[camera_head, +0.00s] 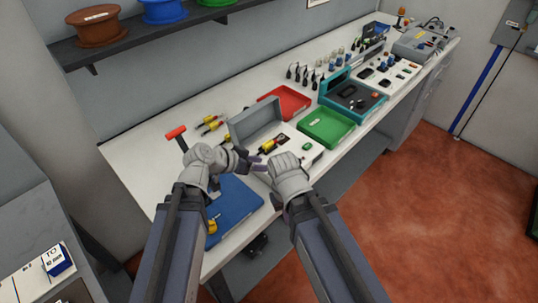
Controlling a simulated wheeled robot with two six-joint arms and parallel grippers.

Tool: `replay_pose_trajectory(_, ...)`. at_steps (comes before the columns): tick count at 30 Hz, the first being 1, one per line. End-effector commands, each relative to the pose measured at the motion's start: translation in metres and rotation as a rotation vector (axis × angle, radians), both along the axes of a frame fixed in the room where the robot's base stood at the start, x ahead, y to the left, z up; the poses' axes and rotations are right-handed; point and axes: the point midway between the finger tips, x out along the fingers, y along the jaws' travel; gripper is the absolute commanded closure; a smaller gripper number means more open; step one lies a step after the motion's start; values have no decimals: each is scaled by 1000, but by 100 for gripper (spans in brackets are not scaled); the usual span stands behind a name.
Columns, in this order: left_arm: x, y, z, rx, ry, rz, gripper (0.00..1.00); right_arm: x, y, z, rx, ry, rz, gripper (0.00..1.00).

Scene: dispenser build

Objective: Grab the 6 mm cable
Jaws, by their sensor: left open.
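No label legible here reads 6 mm, so I cannot tell which item is the 6 mm cable. Several short black cable-like pieces (303,76) stand in a row on the white workbench, behind the red tray. My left gripper (243,160) is open and in front of the grey box, at the bench's near part. My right gripper (260,165) is close beside it, pointing left; its fingers are small and dark, and I cannot tell whether they are open. The grippers hide part of the bench between them.
A grey open box (254,121), a red tray (291,101), a green tray (326,127) and a teal case (352,97) crowd the bench. A blue mat (236,205) lies below my grippers. A red-handled tool (176,133) is at left. Spools (97,27) sit on a shelf.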

Motion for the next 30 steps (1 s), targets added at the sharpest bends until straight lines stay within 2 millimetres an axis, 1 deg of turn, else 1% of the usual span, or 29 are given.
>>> replay_pose_trajectory(1,11,8,-6,-31,-67,16,43,0,0,-18,0,0,0,100)
replay_pose_trajectory(3,24,17,0,-62,-149,34,43,0,0,-26,0,0,0,100)
replay_pose_trajectory(6,36,29,8,-88,-235,60,43,0,0,-32,0,0,0,100)
replay_pose_trajectory(11,44,37,16,-102,-291,78,43,0,0,-35,0,0,0,100)
replay_pose_trajectory(16,47,34,15,-101,-293,77,43,0,0,-36,0,0,0,100)
replay_pose_trajectory(22,60,20,6,-102,-293,75,43,0,0,-45,0,0,0,100)
replay_pose_trajectory(27,62,18,6,-102,-291,75,43,0,0,-44,0,0,0,100)
replay_pose_trajectory(30,67,14,3,-102,-291,75,43,0,0,-48,0,0,0,100)
